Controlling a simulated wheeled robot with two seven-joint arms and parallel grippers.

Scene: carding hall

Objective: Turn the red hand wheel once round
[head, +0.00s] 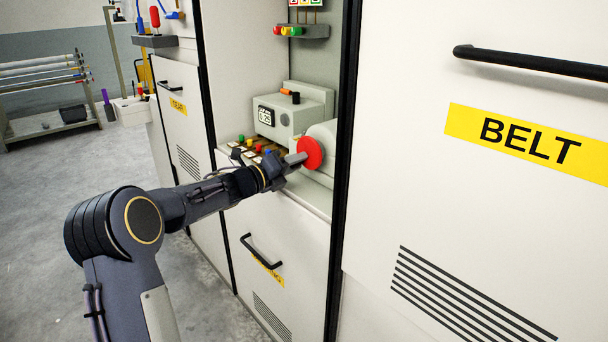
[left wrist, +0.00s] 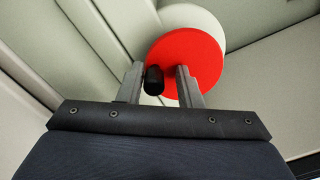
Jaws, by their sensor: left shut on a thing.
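The red hand wheel (head: 310,153) is a red disc on a pale round housing (head: 322,140) in the machine's recess. It also fills the upper middle of the left wrist view (left wrist: 205,60). A black handle knob (left wrist: 153,80) stands at the wheel's left side in that view. My left gripper (head: 296,159) reaches the wheel from the left, and its fingers show on either side of the knob in the left wrist view (left wrist: 158,72). It is shut on the knob. The knob is hidden in the head view. My right gripper is not in view.
A grey box with a small display (head: 275,115) stands behind the wheel. Coloured buttons (head: 257,149) lie left of it on the ledge. A cabinet door marked BELT (head: 440,210) stands close on the right. The floor (head: 40,230) at left is clear.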

